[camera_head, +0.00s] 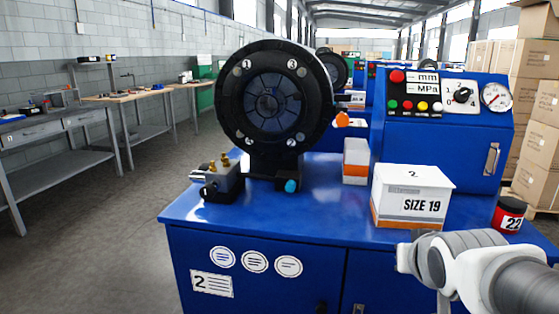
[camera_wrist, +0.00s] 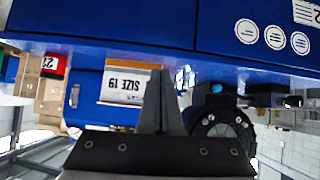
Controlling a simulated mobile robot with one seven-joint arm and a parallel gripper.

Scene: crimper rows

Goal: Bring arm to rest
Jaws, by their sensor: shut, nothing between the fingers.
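My arm comes in at the lower right of the head view, in front of the blue crimper bench, with its grey and white links showing. My gripper (camera_wrist: 160,100) shows in the wrist view, where the scene appears upside down. Its two dark fingers are together with nothing between them. The fingers point toward the blue cabinet front (camera_wrist: 120,18) and look apart from it. The fingertips cannot be made out in the head view.
The blue bench (camera_head: 270,215) carries a black round crimper head (camera_head: 268,103), a white SIZE 19 box (camera_head: 412,195), a smaller box (camera_head: 356,160), a red-and-black can (camera_head: 509,215) and a control panel (camera_head: 440,140). Floor at left is clear.

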